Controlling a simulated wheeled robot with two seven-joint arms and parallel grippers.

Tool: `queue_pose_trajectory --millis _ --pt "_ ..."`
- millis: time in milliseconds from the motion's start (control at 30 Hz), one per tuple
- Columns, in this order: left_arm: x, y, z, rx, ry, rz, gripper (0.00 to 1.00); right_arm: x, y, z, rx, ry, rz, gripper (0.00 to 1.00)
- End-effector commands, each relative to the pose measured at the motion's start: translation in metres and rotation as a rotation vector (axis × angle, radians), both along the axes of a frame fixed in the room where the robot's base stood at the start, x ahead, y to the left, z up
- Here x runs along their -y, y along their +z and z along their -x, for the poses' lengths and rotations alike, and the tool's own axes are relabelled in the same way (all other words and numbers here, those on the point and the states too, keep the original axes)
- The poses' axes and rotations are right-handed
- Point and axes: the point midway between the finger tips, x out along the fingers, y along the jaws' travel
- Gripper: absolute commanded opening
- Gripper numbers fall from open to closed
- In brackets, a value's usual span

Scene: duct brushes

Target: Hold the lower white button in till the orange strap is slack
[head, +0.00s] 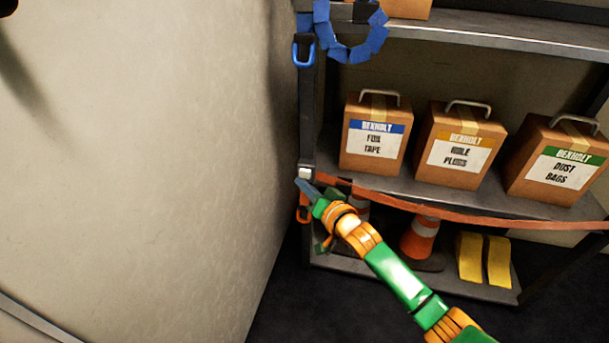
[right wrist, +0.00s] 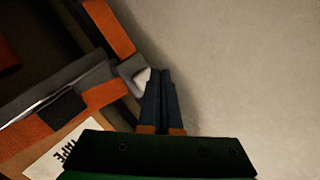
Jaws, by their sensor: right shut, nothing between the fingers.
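The lower white button (head: 305,173) sits in a small grey housing on the left post of the rack. It also shows in the right wrist view (right wrist: 142,78), partly covered by the fingertips. My right gripper (head: 302,184) is shut and empty, its blue-grey fingertips (right wrist: 161,72) right at the button. I cannot tell if they press it in. The orange strap (head: 470,215) runs from the housing across the front of the rack to the right, in a shallow downward curve. An orange end piece (head: 303,207) hangs below the housing. My left gripper is not in view.
Boxes of foil tape (head: 374,160), hole plugs (head: 455,175) and dust bags (head: 540,190) stand behind the orange strap. A cone (head: 419,240) stands below. A pale wall (head: 150,150) is close on the left.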

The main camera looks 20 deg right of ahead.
Motion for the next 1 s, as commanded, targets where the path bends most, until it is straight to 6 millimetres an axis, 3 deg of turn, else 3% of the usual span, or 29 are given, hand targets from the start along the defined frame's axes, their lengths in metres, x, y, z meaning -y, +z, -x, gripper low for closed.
queue_pose_trajectory --millis 1000 --pt "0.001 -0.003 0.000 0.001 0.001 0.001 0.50 0.007 0.000 -0.011 -0.001 0.001 0.001 0.00"
